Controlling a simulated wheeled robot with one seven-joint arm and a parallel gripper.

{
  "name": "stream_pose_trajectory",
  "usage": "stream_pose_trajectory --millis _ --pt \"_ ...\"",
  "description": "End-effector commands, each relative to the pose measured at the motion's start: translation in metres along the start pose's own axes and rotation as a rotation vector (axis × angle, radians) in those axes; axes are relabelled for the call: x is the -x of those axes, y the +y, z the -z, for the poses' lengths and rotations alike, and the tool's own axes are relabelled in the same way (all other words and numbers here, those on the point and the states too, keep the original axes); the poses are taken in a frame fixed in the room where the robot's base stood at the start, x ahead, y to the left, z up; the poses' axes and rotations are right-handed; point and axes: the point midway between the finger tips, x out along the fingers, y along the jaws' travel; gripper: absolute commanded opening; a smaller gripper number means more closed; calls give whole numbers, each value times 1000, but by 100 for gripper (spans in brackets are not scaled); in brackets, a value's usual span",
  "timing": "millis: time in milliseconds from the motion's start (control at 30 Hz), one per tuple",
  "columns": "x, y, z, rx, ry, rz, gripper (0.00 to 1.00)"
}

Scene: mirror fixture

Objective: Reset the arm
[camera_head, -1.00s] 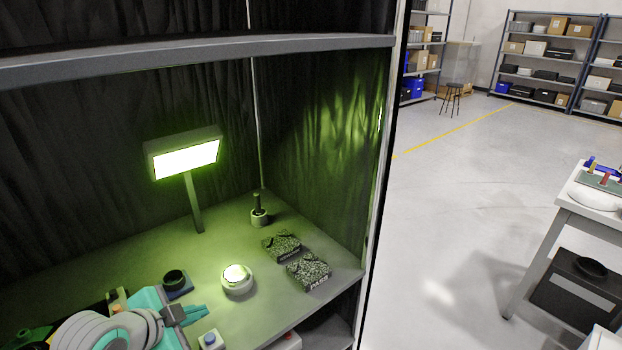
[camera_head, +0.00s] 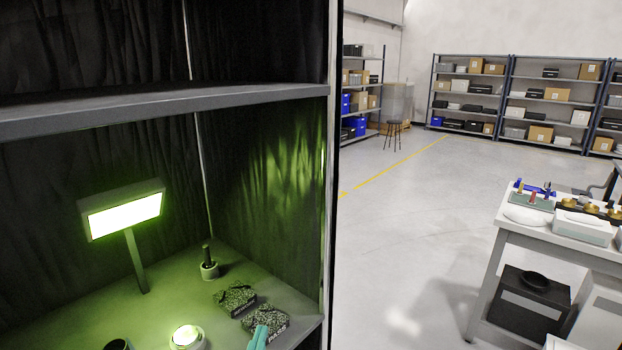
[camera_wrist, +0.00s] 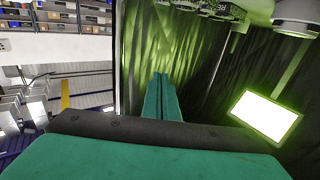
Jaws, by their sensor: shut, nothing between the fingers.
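My gripper (camera_head: 258,336) shows in the head view only as teal fingertips at the bottom edge, overlapping the nearer dark patterned box. In the wrist view its two teal fingers (camera_wrist: 162,78) lie together, shut and empty, pointing toward the dark curtain (camera_wrist: 205,60). The wrist picture is turned over, with the booth's shelf things along the top. The rest of my arm is out of the head view.
The lit booth holds a lamp (camera_head: 122,212), a small dark-handled pot (camera_head: 208,265), a round white-topped thing (camera_head: 187,337) and two patterned boxes (camera_head: 236,298). A bench (camera_head: 560,240) stands right. Open floor (camera_head: 400,230) lies between.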

Motion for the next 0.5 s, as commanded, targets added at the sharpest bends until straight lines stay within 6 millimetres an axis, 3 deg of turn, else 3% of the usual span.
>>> stream_pose_trajectory --millis 33,267,500 --pt "3 13 -11 46 6 14 0" --pt "31 51 -58 201 13 101 0" --pt "83 88 -113 295 -30 188 0"
